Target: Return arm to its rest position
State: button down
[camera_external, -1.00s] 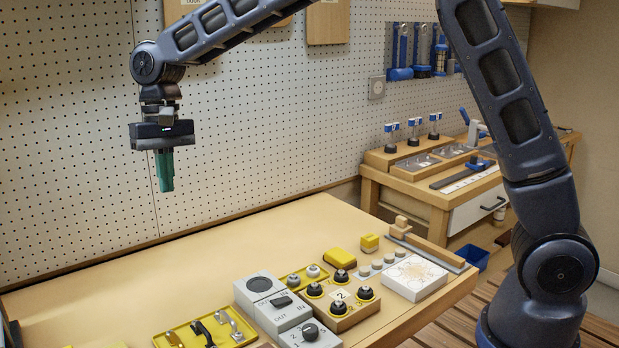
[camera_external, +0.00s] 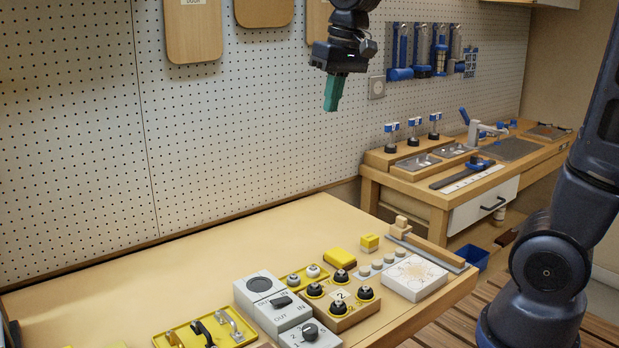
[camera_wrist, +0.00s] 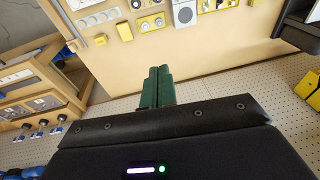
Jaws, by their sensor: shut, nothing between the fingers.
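My gripper (camera_external: 333,93) hangs high in front of the pegboard in the external view, well above the bench top. Its green fingers point down and are shut together with nothing between them. In the wrist view my gripper (camera_wrist: 158,72) also shows its green fingers side by side and touching. The fingers touch no object. The upper part of my arm is cut off by the top of the external view.
Below is the wooden bench (camera_external: 130,275) with a knob block (camera_external: 340,300), grey control boxes (camera_external: 272,308), a yellow handle tray (camera_external: 215,330) and a white patterned box (camera_external: 415,277). A second bench (camera_external: 410,190) stands at the back right. The air around the gripper is clear.

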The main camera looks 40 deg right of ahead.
jog(key=s+d+f+t+h, duration=0.1)
jog(key=s+d+f, duration=0.3)
jog(key=s+d, duration=1.1)
jog(key=s+t, duration=0.1)
jog(key=s, duration=0.2)
jog(key=shift+t, duration=0.4)
jog(key=shift+w+a, duration=0.1)
